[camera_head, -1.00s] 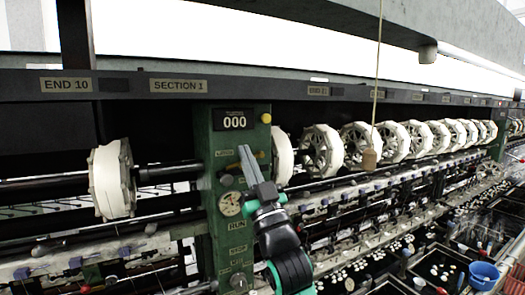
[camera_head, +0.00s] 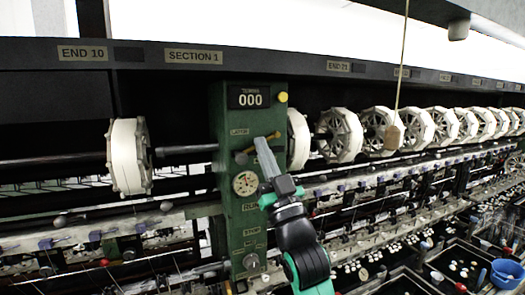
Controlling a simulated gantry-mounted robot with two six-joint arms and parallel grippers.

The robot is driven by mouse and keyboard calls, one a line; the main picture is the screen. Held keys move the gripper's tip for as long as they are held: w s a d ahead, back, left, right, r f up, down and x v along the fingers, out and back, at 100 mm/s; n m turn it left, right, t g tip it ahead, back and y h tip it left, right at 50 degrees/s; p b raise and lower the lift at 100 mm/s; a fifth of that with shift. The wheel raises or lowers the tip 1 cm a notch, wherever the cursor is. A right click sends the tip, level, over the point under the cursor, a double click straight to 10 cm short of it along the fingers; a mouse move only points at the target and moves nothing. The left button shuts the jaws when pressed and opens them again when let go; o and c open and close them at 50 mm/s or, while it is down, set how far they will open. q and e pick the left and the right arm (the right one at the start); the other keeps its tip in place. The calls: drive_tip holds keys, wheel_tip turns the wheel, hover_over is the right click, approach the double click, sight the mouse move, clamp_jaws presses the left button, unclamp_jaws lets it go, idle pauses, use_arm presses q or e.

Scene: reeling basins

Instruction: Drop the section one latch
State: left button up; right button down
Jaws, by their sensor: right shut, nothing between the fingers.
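The green section post (camera_head: 226,190) stands under the SECTION 1 label (camera_head: 193,56). My left gripper is not in view.
A dial (camera_head: 245,183), a 000 counter (camera_head: 250,97) and a yellow button (camera_head: 282,97) are on the post. White reels (camera_head: 126,157) flank it. A wooden handle (camera_head: 391,138) hangs on a cord at right. A blue bucket (camera_head: 506,274) stands lower right.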

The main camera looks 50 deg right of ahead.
drive_tip(key=shift+w+f, duration=0.1)
drive_tip(key=shift+f, duration=0.05)
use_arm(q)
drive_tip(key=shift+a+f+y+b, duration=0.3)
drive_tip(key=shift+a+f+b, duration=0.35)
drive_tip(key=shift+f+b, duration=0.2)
use_arm(e)
drive_tip(key=s+a+f, duration=0.1)
drive_tip(key=s, duration=0.7)
drive_tip(key=shift+a+f, duration=0.35)
drive_tip(key=shift+a, duration=0.05)
drive_tip(key=shift+w, duration=0.1)
